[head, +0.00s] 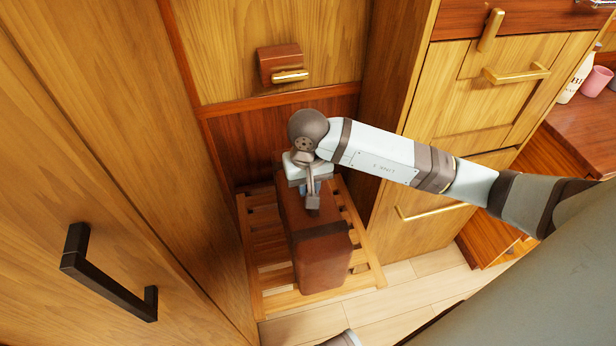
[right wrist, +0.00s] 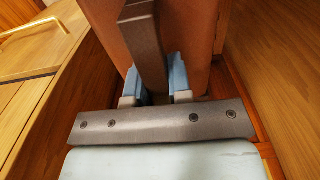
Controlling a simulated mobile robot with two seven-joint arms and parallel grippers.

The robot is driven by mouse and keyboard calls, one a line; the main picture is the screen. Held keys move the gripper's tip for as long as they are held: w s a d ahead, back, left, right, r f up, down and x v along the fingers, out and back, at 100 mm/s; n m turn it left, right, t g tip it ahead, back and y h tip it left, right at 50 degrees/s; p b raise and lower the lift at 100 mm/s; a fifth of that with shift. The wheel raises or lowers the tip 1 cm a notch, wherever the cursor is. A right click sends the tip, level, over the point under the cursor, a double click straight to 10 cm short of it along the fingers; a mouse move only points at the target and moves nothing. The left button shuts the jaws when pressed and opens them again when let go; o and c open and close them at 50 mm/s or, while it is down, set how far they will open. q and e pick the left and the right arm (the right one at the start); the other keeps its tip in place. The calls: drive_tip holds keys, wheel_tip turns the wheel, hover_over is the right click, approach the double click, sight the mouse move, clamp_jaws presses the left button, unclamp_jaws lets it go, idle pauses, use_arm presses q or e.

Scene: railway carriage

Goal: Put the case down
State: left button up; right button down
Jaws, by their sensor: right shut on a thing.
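A brown case (head: 322,262) stands upright, narrow side up, at a low slatted wooden rack (head: 275,301) in the recess. My right gripper (head: 313,192) is above the case, shut on its dark grey handle. In the right wrist view the two pale blue fingers of the gripper (right wrist: 156,80) are on either side of the handle (right wrist: 144,42), with the case (right wrist: 200,30) behind. The case's underside is hidden, so I cannot tell whether it touches the slats.
A wooden door with a black handle (head: 82,266) is close on the left. A panel with a small latch (head: 280,64) is behind. A cabinet with brass handles (head: 516,74) stands on the right.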

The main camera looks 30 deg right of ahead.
use_arm(q)
drive_tip(key=shift+d+r, duration=0.15)
drive_tip(key=shift+r, duration=0.1)
use_arm(e)
wheel_tip(320, 180, down, 4)
drive_tip(key=shift+r, duration=0.2)
use_arm(q)
drive_tip(key=shift+f, duration=0.1)
drive_tip(key=shift+a+f+b, duration=0.25)
drive_tip(key=shift+f+b, duration=0.2)
drive_tip(key=shift+b, duration=0.15)
use_arm(e)
drive_tip(key=shift+f, duration=0.5)
drive_tip(key=c, duration=1.1)
unclamp_jaws()
use_arm(q)
drive_tip(key=shift+d+r, duration=0.1)
drive_tip(key=shift+r, duration=0.15)
use_arm(e)
drive_tip(key=shift+o, duration=0.2)
